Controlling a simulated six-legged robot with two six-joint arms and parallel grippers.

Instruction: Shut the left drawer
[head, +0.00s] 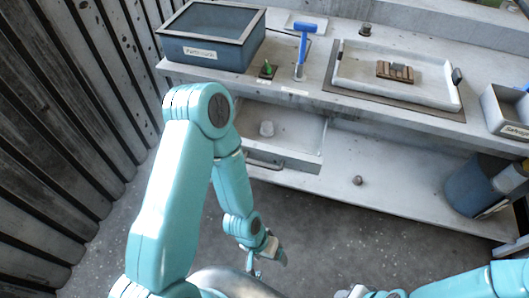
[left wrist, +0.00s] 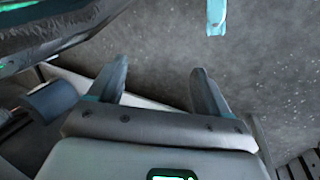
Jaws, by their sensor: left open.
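The left drawer (head: 300,150) stands pulled out under the workbench in the head view. My left gripper (head: 268,255) is below and in front of the drawer, apart from the handle. In the left wrist view its two fingers (left wrist: 160,88) are spread, with nothing between them but floor and a pale edge. My right arm comes in at the lower right; its end (head: 368,293) is cut off by the frame, so its jaws are unclear.
A lower shelf (head: 400,205) holds a small round object (head: 358,180) and a dark bucket (head: 472,188). A slatted wall (head: 65,120) stands at left.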

